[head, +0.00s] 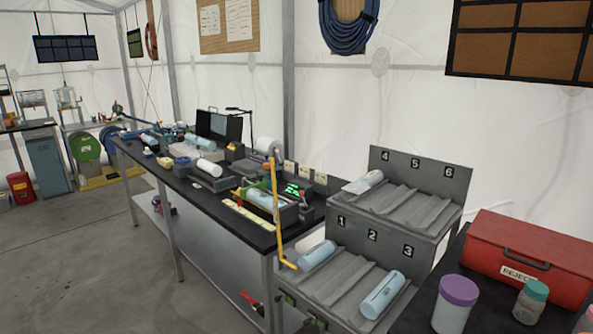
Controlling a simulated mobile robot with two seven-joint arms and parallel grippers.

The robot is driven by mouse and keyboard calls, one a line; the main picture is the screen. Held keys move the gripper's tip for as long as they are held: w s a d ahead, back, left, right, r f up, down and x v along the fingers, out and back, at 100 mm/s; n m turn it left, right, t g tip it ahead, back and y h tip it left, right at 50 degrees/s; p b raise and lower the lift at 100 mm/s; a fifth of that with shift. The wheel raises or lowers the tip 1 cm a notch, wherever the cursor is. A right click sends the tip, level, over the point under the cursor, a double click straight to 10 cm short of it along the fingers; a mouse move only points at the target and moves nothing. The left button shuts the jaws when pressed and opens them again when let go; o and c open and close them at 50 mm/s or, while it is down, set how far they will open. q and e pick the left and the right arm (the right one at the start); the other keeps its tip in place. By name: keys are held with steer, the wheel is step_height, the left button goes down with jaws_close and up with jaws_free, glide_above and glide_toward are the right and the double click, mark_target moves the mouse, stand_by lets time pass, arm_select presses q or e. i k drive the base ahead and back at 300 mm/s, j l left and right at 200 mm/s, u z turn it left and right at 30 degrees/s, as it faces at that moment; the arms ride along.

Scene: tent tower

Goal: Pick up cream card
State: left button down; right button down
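A flat cream strip with small marks (247,218) lies near the front edge of the long black bench (200,203); it looks like the cream card, but it is too small to be sure. It lies in front of a device holding a pale blue cylinder (260,198). Neither of my grippers is in view.
A grey stepped rack (432,243) numbered 1 to 6 holds several pale blue cylinders. A yellow bent bar (276,205) stands at the bench's near end. A red reject box (530,253) and a purple-lidded jar (455,303) stand at right.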

mark_target(321, 177)
steer(key=i+j, duration=0.25)
steer(key=j, duration=0.15)
steer(key=i+j+z, duration=0.1)
steer(key=i+j, duration=0.15)
steer(key=j, duration=0.15)
steer(key=i+j+z, duration=0.1)
steer(key=i+j, duration=0.15)
steer(key=j, duration=0.2)
steer(key=i+j, duration=0.25)
steer(key=j, duration=0.2)
steer(key=i+j+z, duration=0.1)
steer(key=j, duration=0.3)
steer(key=i+j, duration=0.35)
steer(key=j, duration=0.15)
steer(key=i+j+z, duration=0.15)
steer(key=j, duration=0.3)
steer(key=i+j, duration=0.25)
steer(key=j, duration=0.2)
steer(key=i+j+z, duration=0.1)
steer(key=j, duration=0.35)
steer(key=i+j, duration=0.15)
steer(key=j, duration=0.3)
steer(key=i+j+z, duration=0.15)
steer(key=j, duration=0.7)
steer(key=i+z, duration=0.05)
